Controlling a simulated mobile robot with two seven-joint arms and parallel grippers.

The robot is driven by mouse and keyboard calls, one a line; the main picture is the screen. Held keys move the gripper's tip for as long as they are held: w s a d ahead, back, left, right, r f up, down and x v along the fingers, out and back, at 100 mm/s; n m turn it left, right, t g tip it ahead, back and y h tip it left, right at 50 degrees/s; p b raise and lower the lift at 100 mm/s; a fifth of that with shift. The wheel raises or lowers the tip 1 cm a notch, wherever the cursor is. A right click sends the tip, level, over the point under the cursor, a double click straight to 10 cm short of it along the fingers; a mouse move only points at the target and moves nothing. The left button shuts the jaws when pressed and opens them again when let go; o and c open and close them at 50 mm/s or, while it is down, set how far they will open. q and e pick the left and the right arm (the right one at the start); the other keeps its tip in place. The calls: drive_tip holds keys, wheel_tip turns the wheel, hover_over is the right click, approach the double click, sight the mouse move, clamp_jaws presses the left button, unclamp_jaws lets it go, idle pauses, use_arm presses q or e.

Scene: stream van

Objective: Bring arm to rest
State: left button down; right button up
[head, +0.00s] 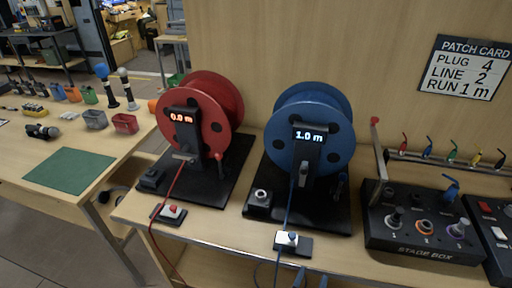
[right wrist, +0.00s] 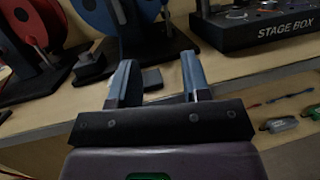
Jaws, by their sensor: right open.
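My right gripper (head: 311,279) shows at the bottom edge of the head view, only its two blue fingertips in sight. In the right wrist view its fingers (right wrist: 156,76) stand apart with nothing between them. It is in front of the bench's front edge, below the blue cable reel (head: 312,130), whose display reads 1.0 m. A small block with a white button (head: 290,240) sits at the bench edge just above the fingertips in the head view. My left gripper is not in view.
A red reel (head: 210,110) reading 0.0 m stands left of the blue one; cables from both hang over the front edge. A stage box (head: 420,225) stands at right. Small coloured connectors (right wrist: 278,124) lie on a lower level in the right wrist view. A side table with a green mat (head: 70,170) is at left.

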drive_tip(key=w+f+m+g+y, duration=0.1)
drive_tip(key=f+m+g, duration=0.1)
drive_tip(key=m, duration=0.2)
drive_tip(key=w+d+f+m+g+y, duration=0.1)
drive_tip(key=f+m+y, duration=0.1)
drive_tip(key=f+m, duration=0.1)
drive_tip(key=f+m+g+y, duration=0.2)
drive_tip(key=m, duration=0.3)
drive_tip(key=shift+w+d+f+m+g, duration=0.3)
drive_tip(key=shift+w+d+f, duration=0.05)
drive_tip(key=shift+w+f, duration=0.05)
drive_tip(key=shift+s+d+f+m+g+y, duration=0.15)
drive_tip(key=shift+m+y, duration=0.15)
drive_tip(key=shift+m, duration=0.2)
drive_tip(key=shift+w+d+f+m+g+y, duration=0.15)
drive_tip(key=shift+m+y, duration=0.15)
drive_tip(key=shift+m, duration=0.2)
drive_tip(key=s+d+m+g+y, duration=0.1)
drive_tip(key=s+d+m+y, duration=0.1)
drive_tip(key=s+d+m, duration=0.5)
drive_tip(key=d+m, duration=0.6)
drive_tip(key=m, duration=0.1)
drive_tip(key=shift+s+m, duration=0.15)
drive_tip(key=shift+m, duration=0.25)
drive_tip(key=shift+d+r, duration=0.1)
